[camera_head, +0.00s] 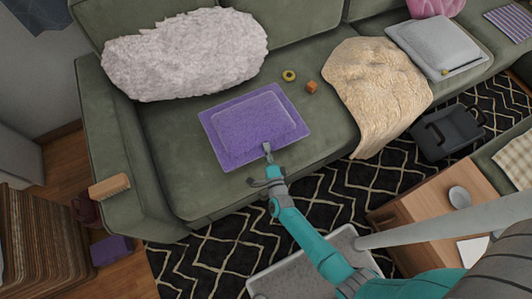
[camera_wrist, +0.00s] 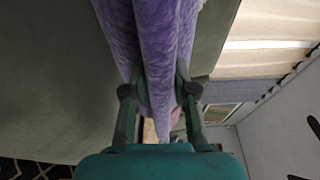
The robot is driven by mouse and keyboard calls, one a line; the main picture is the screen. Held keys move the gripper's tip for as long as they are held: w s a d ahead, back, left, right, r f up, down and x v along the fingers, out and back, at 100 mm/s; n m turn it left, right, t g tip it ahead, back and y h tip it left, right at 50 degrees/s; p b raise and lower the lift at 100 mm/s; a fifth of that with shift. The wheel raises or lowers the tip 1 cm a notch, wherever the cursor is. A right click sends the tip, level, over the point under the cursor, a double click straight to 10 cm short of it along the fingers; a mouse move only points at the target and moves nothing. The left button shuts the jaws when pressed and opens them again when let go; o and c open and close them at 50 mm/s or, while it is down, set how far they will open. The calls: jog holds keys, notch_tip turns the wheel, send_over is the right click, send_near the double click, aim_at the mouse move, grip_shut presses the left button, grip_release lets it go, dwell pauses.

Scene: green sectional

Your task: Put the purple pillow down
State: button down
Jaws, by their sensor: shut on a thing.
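The purple pillow (camera_head: 248,122) lies flat on, or just above, the green sofa seat (camera_head: 173,150), left of the middle in the head view; I cannot tell whether it rests fully on the cushion. My gripper (camera_head: 267,152) is at the pillow's front edge. In the wrist view my gripper (camera_wrist: 158,95) is shut on the pillow's edge, and the purple fabric (camera_wrist: 150,35) bulges up between the two fingers. The pillow's underside is hidden in the head view.
A fluffy pale pillow (camera_head: 185,52) leans on the backrest behind. A beige blanket (camera_head: 378,85) drapes over the seat further right. A wooden table (camera_head: 430,205) stands at the lower right.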

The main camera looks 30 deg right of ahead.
jog(key=shift+f, duration=2.25)
jog(key=c, duration=0.9)
grip_release()
jog(key=v, duration=1.2)
jog(key=shift+f, duration=0.1)
jog(key=shift+s, duration=0.1)
